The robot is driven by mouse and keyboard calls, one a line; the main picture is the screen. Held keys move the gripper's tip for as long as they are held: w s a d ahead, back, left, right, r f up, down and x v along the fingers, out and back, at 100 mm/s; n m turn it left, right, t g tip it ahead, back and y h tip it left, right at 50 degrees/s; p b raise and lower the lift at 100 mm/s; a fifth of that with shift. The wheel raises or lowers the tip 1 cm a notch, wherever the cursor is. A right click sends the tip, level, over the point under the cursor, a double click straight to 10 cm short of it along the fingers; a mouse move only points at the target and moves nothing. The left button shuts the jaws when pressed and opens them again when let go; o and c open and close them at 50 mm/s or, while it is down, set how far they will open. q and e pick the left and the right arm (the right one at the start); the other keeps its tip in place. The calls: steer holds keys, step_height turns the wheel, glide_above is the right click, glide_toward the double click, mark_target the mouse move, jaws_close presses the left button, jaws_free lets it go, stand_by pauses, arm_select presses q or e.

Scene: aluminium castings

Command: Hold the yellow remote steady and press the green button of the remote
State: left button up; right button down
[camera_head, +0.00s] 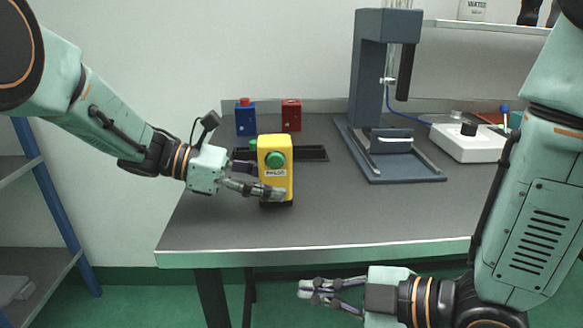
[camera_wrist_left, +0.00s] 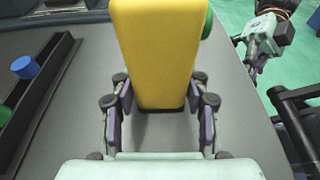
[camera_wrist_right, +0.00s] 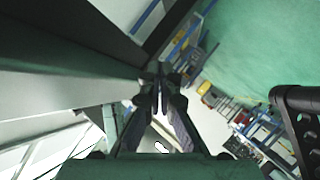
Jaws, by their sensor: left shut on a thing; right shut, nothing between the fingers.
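The yellow remote (camera_head: 275,150) stands upright on the grey table, with a round green button (camera_head: 275,160) on its front face and a small label below it. My left gripper (camera_head: 268,183) is shut on the lower part of the remote. In the left wrist view the remote (camera_wrist_left: 158,50) sits between both fingers, and the edge of the green button (camera_wrist_left: 207,22) shows at its right side. My right gripper (camera_head: 302,289) is shut and empty, in front of and below the table's front edge. Its fingertips (camera_wrist_right: 163,72) meet in the right wrist view.
A blue box (camera_head: 246,120) and a red box (camera_head: 291,118) stand behind a dark tray (camera_head: 313,154). A grey press-like stand (camera_head: 368,80) and a white device (camera_head: 470,145) are on the right. The table's front right (camera_head: 380,215) is clear.

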mark_target(275, 161)
step_height(275, 161, up, 12)
steer(key=a+n+g+y, duration=0.1)
steer(key=a+n+y, duration=0.1)
steer(key=n+y, duration=0.3)
arm_select(q)
steer(key=shift+f, duration=0.1)
arm_select(e)
steer(key=w+d+r+n, duration=0.1)
steer(key=d+n, duration=0.1)
steer(key=w+d+r+n+g, duration=0.1)
steer(key=d+n, duration=0.1)
steer(key=n, duration=0.1)
steer(key=w+d+n+y, duration=0.1)
steer(key=d+n, duration=0.1)
steer(key=d, duration=0.1)
steer(key=shift+w+r+n+g, duration=0.15)
steer(key=shift+r+n+g, duration=0.15)
steer(key=shift+r+g, duration=0.1)
steer(key=shift+w+d+f+n, duration=0.1)
steer(key=shift+w+d+n, duration=0.1)
steer(key=shift+d, duration=0.15)
steer(key=shift+w+d+n, duration=0.1)
steer(key=shift+d+n, duration=0.1)
steer(key=shift+d, duration=0.15)
steer(key=shift+a, duration=0.15)
steer(key=shift+x, duration=4.95)
steer(key=shift+w, duration=2)
